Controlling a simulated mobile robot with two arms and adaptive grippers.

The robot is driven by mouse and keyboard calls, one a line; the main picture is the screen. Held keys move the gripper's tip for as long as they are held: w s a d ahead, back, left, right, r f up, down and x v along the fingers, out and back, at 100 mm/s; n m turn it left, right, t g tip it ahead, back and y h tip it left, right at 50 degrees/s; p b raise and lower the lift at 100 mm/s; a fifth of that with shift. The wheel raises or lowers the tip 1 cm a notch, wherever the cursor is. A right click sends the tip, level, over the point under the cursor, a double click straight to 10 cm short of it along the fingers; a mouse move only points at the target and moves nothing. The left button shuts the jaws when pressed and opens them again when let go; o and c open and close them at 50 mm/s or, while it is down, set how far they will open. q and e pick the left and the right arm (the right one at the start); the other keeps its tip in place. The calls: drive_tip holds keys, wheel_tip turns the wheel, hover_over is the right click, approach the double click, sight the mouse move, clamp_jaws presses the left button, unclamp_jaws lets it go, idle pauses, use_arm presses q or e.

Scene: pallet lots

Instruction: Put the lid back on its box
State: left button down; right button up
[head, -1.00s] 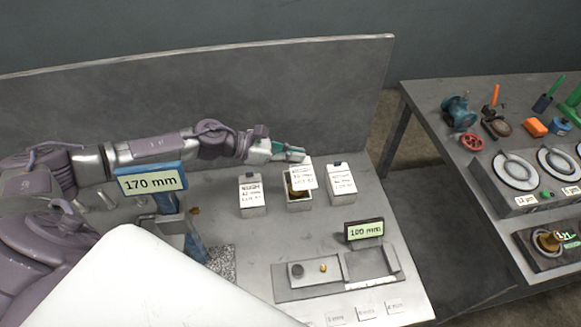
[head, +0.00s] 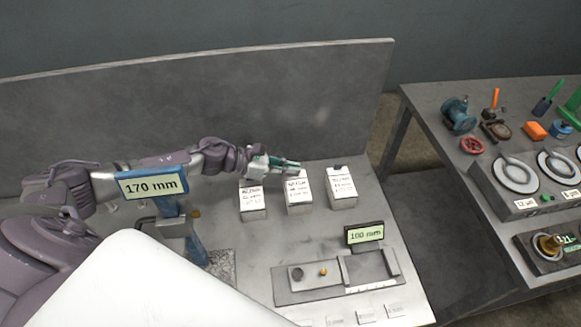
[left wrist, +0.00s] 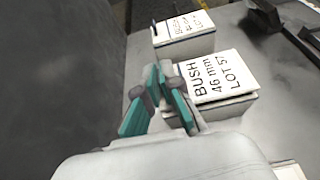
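The middle white box (head: 299,209) stands between two similar lidded boxes. Its white lid (head: 297,188) lies over its opening and hides the inside. In the left wrist view the lid (left wrist: 214,76) reads "BUSH 46 mm LOT 57" and looks level on the box (left wrist: 230,108). My left gripper (head: 297,167) is at the lid's back edge, and its teal fingers (left wrist: 160,72) come close together there. They appear shut on the lid's small tab, which the fingers mostly hide. My right gripper is not in view.
A left box (head: 253,212) and a right box (head: 343,193) stand close beside it. A "170 mm" sign (head: 152,186), a "100 mm" display (head: 364,233) and a grey tray (head: 300,293) stand nearer. A high back panel (head: 330,100) rises behind.

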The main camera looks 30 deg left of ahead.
use_arm(q)
drive_tip(key=shift+s+f+b, duration=0.1)
drive_tip(key=shift+f+b, duration=0.25)
drive_tip(key=shift+f, duration=0.05)
drive_tip(key=c, duration=1.3)
unclamp_jaws()
drive_tip(key=shift+s+f, duration=0.1)
drive_tip(key=shift+d, duration=0.1)
